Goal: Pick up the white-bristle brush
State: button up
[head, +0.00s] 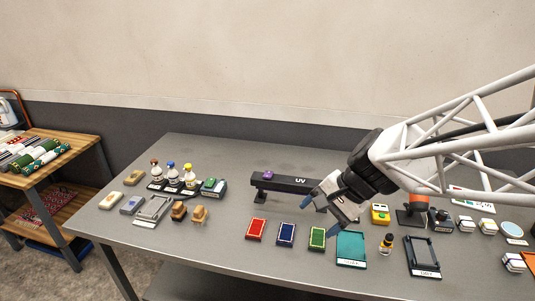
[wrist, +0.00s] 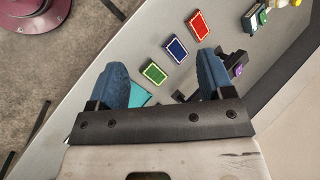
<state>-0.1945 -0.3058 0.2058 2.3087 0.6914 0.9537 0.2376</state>
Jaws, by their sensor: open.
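Two small wooden brushes stand left of the middle of the table in the head view. The right one (head: 199,214) looks paler at its bristles; the left one (head: 178,211) looks darker. They are too small to tell for sure which has white bristles. My gripper (head: 320,214) is open and empty above the table, right of the brushes, near the black UV bar and the green pad. In the wrist view my gripper (wrist: 163,78) shows two blue fingers spread apart with nothing between them. Neither brush is clearly visible in the wrist view.
A black UV bar (head: 283,182) on a stand lies between the brushes and my gripper. Red (head: 256,229), blue (head: 286,234) and green (head: 317,238) pads lie along the front. Bottles (head: 172,177) stand behind the brushes; a grey tray (head: 152,211) lies left of them.

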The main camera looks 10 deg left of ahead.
jog(key=w+a+f+m+y, duration=0.1)
jog(key=w+a+f+m, duration=0.15)
jog(key=a, duration=0.35)
jog(key=w+a+f+m+g+y, duration=0.1)
jog(key=w+a+f+y, duration=0.1)
jog(key=w+a, duration=0.25)
jog(key=w+a+f+m+y, duration=0.1)
jog(key=w+a+f+m, duration=0.15)
jog(key=a, duration=0.45)
jog(key=m+t+y, duration=0.1)
jog(key=m+y, duration=0.2)
jog(key=m, duration=0.4)
send_near(200, 209)
jog(key=x, duration=0.3)
jog(key=shift+w+f, duration=0.1)
jog(key=shift+w, duration=0.05)
jog(key=shift+x, duration=1.3)
jog(key=shift+a, duration=0.1)
jog(key=shift+x, duration=2.5)
jog(key=c, duration=0.7)
